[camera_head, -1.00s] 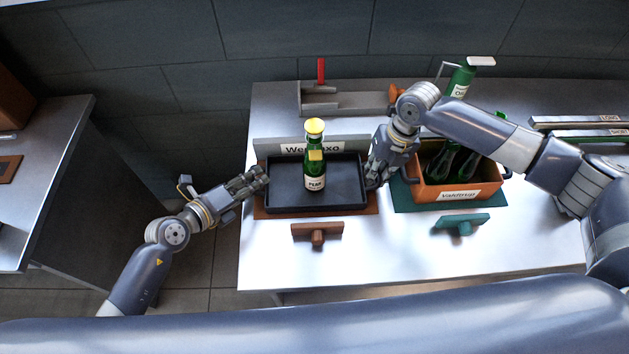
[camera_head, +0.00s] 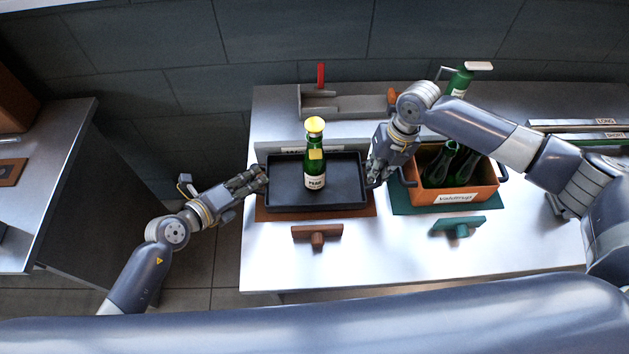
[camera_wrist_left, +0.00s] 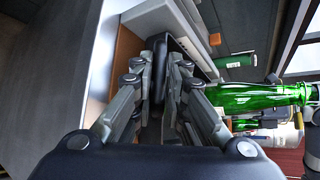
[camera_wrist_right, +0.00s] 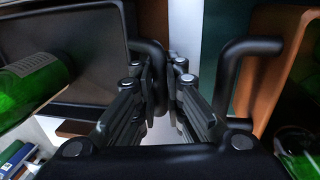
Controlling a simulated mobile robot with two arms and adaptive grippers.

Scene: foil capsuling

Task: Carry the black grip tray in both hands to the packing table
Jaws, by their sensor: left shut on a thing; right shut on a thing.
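The black grip tray (camera_head: 340,197) is over the brown mat (camera_head: 268,214) on the metal bench, and appears slightly raised above it. A green bottle with a yellow cap (camera_head: 314,160) stands upright in the tray. My left gripper (camera_head: 262,178) is shut on the tray's left handle, which shows between the fingers in the left wrist view (camera_wrist_left: 160,62). My right gripper (camera_head: 374,180) is shut on the tray's right handle (camera_wrist_right: 150,55). The bottle also shows in the left wrist view (camera_wrist_left: 255,96) and partly in the right wrist view (camera_wrist_right: 35,78). The left metal table (camera_head: 45,190) is across a floor gap.
An orange crate (camera_head: 480,195) with green bottles stands on a green mat (camera_head: 410,205), close right of my right gripper. A brown stamp-like block (camera_head: 318,232) and a green one (camera_head: 458,224) lie in front. A grey fixture (camera_head: 345,103) stands behind.

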